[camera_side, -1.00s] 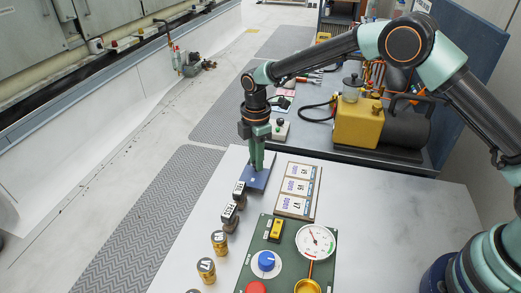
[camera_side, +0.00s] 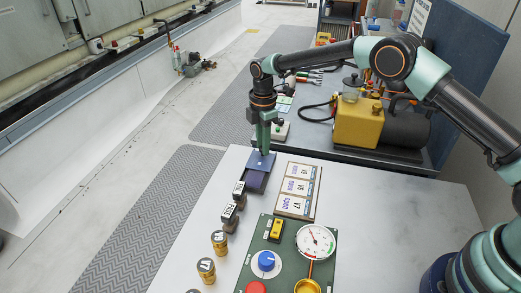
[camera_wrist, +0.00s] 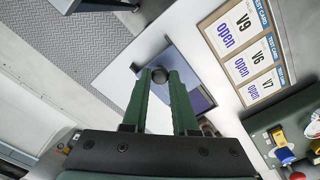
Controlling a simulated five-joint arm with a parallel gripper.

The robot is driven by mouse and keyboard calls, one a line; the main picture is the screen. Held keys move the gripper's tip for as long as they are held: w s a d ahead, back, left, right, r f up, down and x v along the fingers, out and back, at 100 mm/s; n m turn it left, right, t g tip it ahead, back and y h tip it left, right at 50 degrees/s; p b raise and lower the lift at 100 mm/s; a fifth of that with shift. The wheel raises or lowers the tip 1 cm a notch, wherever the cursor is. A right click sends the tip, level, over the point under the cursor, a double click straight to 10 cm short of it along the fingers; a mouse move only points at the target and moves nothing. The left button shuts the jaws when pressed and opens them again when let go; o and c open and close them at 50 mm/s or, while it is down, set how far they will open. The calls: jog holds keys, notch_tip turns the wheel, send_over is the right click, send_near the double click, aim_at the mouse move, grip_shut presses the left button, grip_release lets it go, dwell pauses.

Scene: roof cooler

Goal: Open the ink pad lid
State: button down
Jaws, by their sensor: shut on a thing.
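The ink pad (camera_side: 254,182) sits near the far left edge of the grey-white table. Its blue lid (camera_side: 262,162) is raised or shifted toward the far side, and a dark purple-blue area shows on the near side. My gripper (camera_side: 263,152) is over the lid from above. In the wrist view my green fingers (camera_wrist: 160,78) close around a dark round knob (camera_wrist: 159,73) on the lid. The blue lid and the purple pad (camera_wrist: 200,101) show beside the fingers. How far the lid is tilted is hard to tell.
Dark stamps (camera_side: 229,216) stand in a line toward the front, with brass-coloured cylinders (camera_side: 206,268) beyond them. A wooden board of test cards (camera_side: 297,190) lies to the right. A green panel (camera_side: 283,245) with a gauge is in front. The right table area is clear.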

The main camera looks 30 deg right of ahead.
jog(key=shift+w+d+r, duration=0.1)
jog(key=shift+w+d, duration=0.2)
jog(key=shift+d, duration=0.05)
jog(key=c, duration=0.7)
grip_release()
notch_tip(320, 180, up, 12)
